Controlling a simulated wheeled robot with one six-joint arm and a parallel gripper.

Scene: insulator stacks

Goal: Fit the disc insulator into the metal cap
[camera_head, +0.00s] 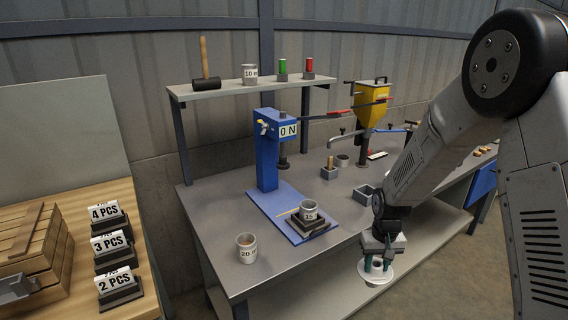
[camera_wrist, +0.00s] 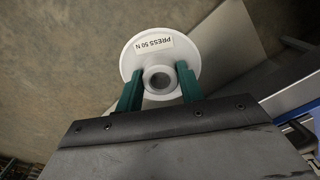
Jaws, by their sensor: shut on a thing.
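The white disc insulator (camera_head: 374,278) hangs below my gripper (camera_head: 377,263) in the head view, in front of the bench's front edge. In the wrist view the disc insulator (camera_wrist: 130,64) has a round flange, a hollow round hub and a label reading "PRESS 50 N". The two green fingers of my gripper (camera_wrist: 158,78) are shut on its hub, one on each side. I cannot tell for sure which item is the metal cap; a small round grey part (camera_head: 342,160) stands on the bench behind an open grey square box (camera_head: 363,194).
A blue press (camera_head: 267,150) marked "0 N" stands on the metal bench (camera_head: 222,222). A cup marked 15 (camera_head: 309,210) sits on a dark block on its base. A cup marked 20 (camera_head: 246,247) is near the front left. A block with a wooden peg (camera_head: 329,171) stands mid-bench.

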